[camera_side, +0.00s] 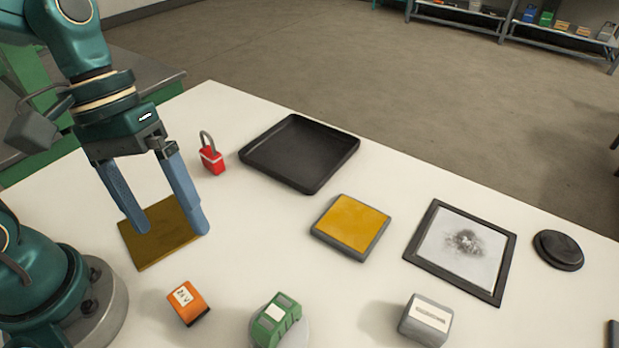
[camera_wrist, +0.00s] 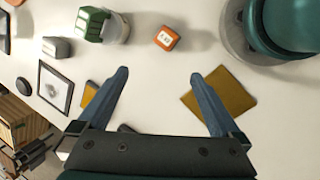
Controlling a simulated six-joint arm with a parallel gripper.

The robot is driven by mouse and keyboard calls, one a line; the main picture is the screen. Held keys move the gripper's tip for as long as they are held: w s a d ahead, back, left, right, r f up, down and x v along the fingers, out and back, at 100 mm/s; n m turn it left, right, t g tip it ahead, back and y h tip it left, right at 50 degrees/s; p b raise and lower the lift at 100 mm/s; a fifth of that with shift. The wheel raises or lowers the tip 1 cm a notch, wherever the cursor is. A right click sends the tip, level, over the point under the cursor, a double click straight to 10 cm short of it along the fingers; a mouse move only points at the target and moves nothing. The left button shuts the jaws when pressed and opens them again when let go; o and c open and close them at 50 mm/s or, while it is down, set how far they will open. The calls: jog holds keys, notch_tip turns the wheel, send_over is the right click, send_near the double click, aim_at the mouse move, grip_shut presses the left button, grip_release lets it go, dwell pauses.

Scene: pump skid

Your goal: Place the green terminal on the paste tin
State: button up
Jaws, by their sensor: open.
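The green terminal (camera_side: 276,318) is a block with a pale label at the front middle of the table. It appears to rest on a low, pale round tin (camera_side: 298,333), which I take to be the paste tin; the block hides much of it. The wrist view also shows the green terminal (camera_wrist: 91,24) overlapping the pale round tin (camera_wrist: 118,27). My gripper (camera_side: 170,228) is open and empty, above the ochre mat (camera_side: 150,252) in the side view. It is well apart from the terminal, to its upper left.
An orange block (camera_side: 188,303) lies left of the terminal, a grey labelled block (camera_side: 426,320) right. Behind are a red padlock (camera_side: 212,160), black tray (camera_side: 300,152), yellow-topped pad (camera_side: 351,224), framed smudged plate (camera_side: 462,245) and black disc (camera_side: 558,250). White table lies clear between them.

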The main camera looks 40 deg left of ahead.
jog(key=w+a+r+m+t+y, duration=0.1)
jog(key=a+r+m+t+y, duration=0.2)
jog(key=a+m+t, duration=0.1)
jog(key=shift+a+r+t+y, duration=0.3)
jog(key=shift+a+t+y, duration=0.15)
jog(key=shift+t, duration=0.75)
